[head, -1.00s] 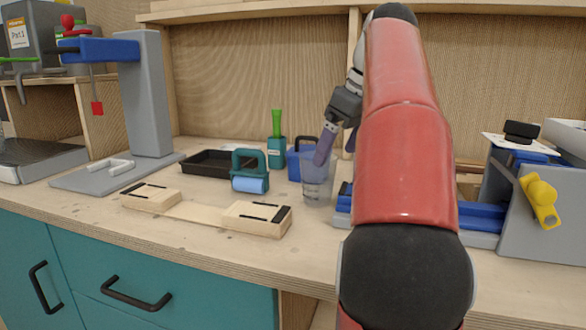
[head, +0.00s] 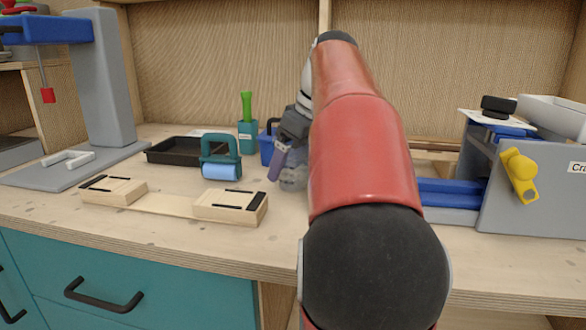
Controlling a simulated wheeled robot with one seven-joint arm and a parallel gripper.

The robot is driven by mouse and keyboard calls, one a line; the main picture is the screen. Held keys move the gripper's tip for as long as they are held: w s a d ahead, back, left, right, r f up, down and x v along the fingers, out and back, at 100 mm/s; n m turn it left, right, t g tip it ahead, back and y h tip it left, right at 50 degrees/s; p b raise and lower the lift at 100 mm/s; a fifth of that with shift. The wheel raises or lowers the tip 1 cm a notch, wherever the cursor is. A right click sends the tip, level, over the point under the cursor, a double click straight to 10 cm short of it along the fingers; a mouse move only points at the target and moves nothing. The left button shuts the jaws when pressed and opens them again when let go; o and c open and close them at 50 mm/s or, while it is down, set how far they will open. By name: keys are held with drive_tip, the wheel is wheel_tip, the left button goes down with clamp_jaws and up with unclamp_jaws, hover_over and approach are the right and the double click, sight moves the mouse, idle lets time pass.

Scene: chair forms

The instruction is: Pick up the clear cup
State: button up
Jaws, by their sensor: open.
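The clear cup (head: 293,181) stands on the wooden worktop in the head view, just left of my red arm. Only its lower part shows; my gripper and arm hide the rest. My gripper (head: 279,163) is open and tilted down at the cup, with one purple-grey finger seen at the cup's left side. The other finger is hidden, so I cannot tell whether the cup is between the fingers or touched by them.
A teal roller (head: 221,158), a black tray (head: 174,151), a teal holder with a green tool (head: 247,136) and a blue container (head: 267,148) stand left of the cup. Wooden blocks (head: 231,205) lie in front. A blue-grey fixture (head: 447,199) stands right.

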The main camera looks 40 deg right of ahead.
drive_tip(key=c, duration=0.9)
drive_tip(key=shift+o, duration=0.2)
